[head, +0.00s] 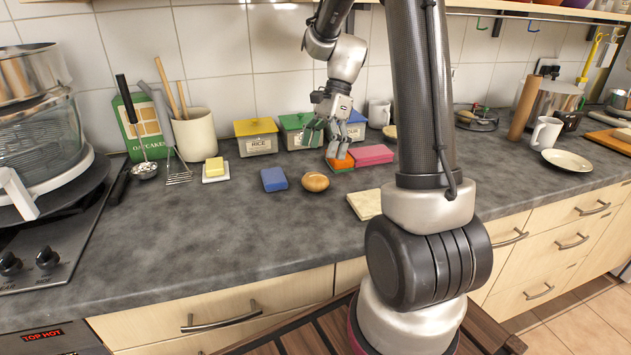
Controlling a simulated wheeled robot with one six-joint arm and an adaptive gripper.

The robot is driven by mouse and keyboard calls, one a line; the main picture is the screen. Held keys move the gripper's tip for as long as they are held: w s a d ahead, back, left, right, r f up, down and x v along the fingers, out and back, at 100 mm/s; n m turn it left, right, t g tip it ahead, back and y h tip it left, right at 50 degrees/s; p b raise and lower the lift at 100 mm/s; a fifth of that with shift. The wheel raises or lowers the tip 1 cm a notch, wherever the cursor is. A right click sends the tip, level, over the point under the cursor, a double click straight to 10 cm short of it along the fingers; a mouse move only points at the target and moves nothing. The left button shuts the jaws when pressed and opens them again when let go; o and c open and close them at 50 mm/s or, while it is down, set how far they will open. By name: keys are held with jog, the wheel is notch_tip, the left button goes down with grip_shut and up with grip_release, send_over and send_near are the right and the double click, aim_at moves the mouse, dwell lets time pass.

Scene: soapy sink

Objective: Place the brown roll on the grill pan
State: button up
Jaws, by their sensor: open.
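The brown roll (315,182) is a small rounded bun lying on the grey worktop, near the middle of the head view, just right of a blue sponge. My gripper (326,146) is open, above and behind the roll, pointing down close to an orange block with a green layer (340,163). It is apart from the roll. I cannot tell whether a fingertip touches the orange block. I cannot make out a grill pan for certain. A dark handle-like bar (120,186) lies by the hob at the left, and what it belongs to is unclear.
The blue sponge (274,179), a pink block (373,154), a cream slab (366,204) and a butter dish (214,170) lie around the roll. Storage tins (257,139) and a utensil pot (196,135) stand behind. The front left worktop is clear. My arm hides part of the right side.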

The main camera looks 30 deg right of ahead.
aim_at(317, 174)
jog(key=x, duration=0.6)
jog(key=shift+s+f, duration=0.3)
jog(key=shift+f, duration=0.05)
jog(key=shift+c, duration=0.5)
jog(key=c, duration=1.1)
notch_tip(317, 174, up, 10)
jog(key=shift+f, duration=0.1)
jog(key=shift+s, duration=0.1)
